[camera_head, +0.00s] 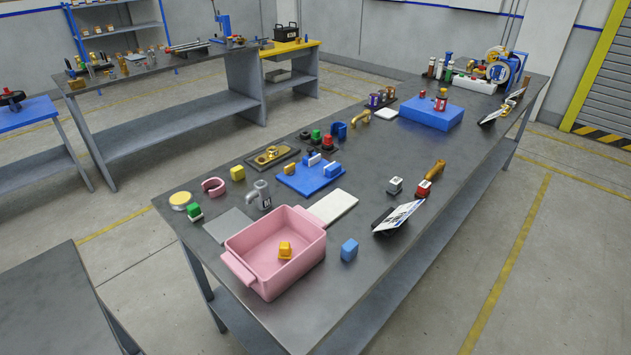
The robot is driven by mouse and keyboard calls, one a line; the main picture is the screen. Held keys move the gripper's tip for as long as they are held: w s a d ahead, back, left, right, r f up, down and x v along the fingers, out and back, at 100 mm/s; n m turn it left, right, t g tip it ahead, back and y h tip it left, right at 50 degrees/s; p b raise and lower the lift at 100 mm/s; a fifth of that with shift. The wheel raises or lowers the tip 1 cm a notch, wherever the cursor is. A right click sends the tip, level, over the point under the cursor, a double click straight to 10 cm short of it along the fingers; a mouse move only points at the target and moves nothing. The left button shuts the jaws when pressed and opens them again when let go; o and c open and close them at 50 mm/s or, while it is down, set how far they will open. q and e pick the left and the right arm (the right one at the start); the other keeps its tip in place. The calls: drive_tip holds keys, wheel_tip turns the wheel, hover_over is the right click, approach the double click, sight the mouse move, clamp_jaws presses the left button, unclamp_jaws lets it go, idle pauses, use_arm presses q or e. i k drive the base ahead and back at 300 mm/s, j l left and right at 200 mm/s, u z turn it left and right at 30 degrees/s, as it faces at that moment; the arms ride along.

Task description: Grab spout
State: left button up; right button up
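A grey, spout-like piece (262,196) with a short curved side arm stands upright on the dark table, just behind the pink bin (240,242). A dark mark shows on its front. A gold bent piece (361,117) farther back on the table also has a curved, spout-like shape; I cannot tell from its looks which of the two the task names. Neither of my grippers is in view, and nothing touches either piece.
A blue fixture plate (310,181) with pegs is right of the grey piece, and a yellow block (237,173) is behind it. The pink bin holds a yellow-orange part (285,250). A white board (334,206) and a blue block (349,250) lie right. The table's front right is clear.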

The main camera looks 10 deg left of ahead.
sight(365, 116)
drive_tip(key=i+l+u, duration=0.1)
drive_tip(key=l, duration=0.25)
drive_tip(key=i+l, duration=0.2)
drive_tip(key=l, duration=0.2)
drive_tip(key=i+l+u, duration=0.15)
drive_tip(key=l, duration=0.2)
drive_tip(key=i+l, duration=0.1)
drive_tip(key=l, duration=0.3)
drive_tip(key=i+l+u, duration=0.15)
drive_tip(key=l, duration=0.6)
drive_tip(key=i+u, duration=0.05)
